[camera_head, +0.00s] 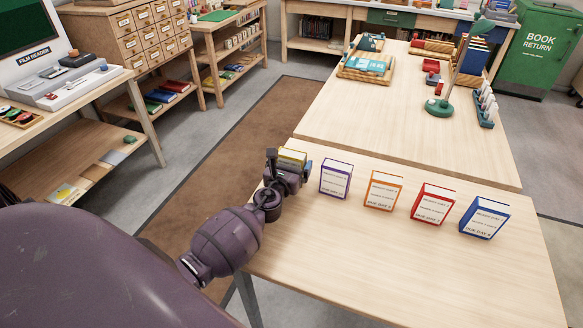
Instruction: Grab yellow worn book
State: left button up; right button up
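A yellow book-like thing (293,156) shows at the left end of the near table (400,270), just behind my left gripper (292,168). My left gripper is low over the table's left edge, and its dark body covers most of the yellow thing. One finger shows to the right of the yellow thing. I cannot tell whether the fingers touch it or how far they are apart. Wear on its cover is too small to see. My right gripper is not in view.
On the near table stand a purple (335,179), an orange (384,190), a red (432,204) and a blue labelled holder (484,217), right of my gripper. A green lamp (439,106) stands on the far table. The near table's front is bare.

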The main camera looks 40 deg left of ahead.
pick_arm(q)
jog(key=c, duration=0.7)
jog(key=shift+o, duration=0.2)
